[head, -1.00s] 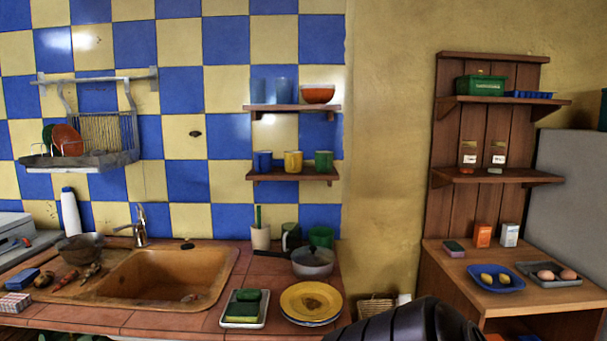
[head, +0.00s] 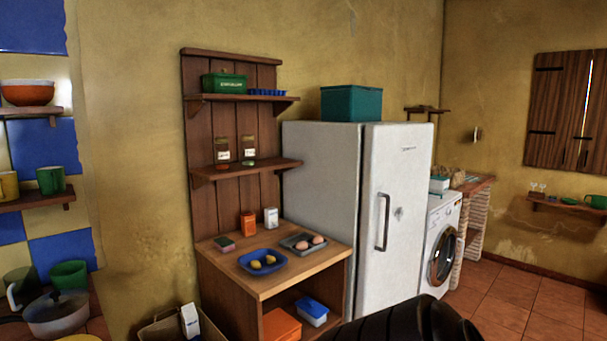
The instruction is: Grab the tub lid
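No separate loose lid can be made out, and I cannot tell which container is the tub. A small tub with a blue lid (head: 312,307) and pale sides sits in the low compartment of the wooden cabinet, beside an orange box (head: 281,325). A green lidded container (head: 224,84) stands on the top wooden shelf. A large teal box (head: 351,104) sits on the fridge. A dark ribbed part of my own arm shows at the bottom edge. Neither gripper can be seen.
A basket (head: 160,330) is on the left. Tiled floor (head: 530,292) is clear at right.

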